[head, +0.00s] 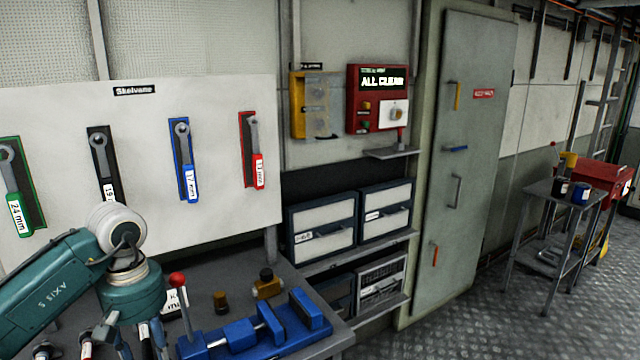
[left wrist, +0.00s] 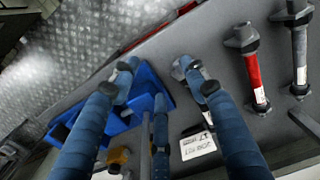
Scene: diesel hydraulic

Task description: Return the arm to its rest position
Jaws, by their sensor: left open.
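My left arm (head: 75,265), teal and marked AXIS 5, reaches in from the left over the workbench in the head view. My left gripper (left wrist: 156,66) points down at the bench, its blue fingers spread with nothing held between them. A blue vise (left wrist: 122,105) lies below and between the fingers in the wrist view; in the head view the vise (head: 262,328) is right of the gripper. My right gripper is in neither view.
A red-knobbed lever (head: 178,281) stands close to the gripper. Red-banded (left wrist: 254,72) and grey (left wrist: 299,52) tools lie on the bench. Several wrenches, including a blue one (head: 184,160), hang on the white board (head: 220,105). A grey cabinet (head: 470,160) stands right; floor before it is clear.

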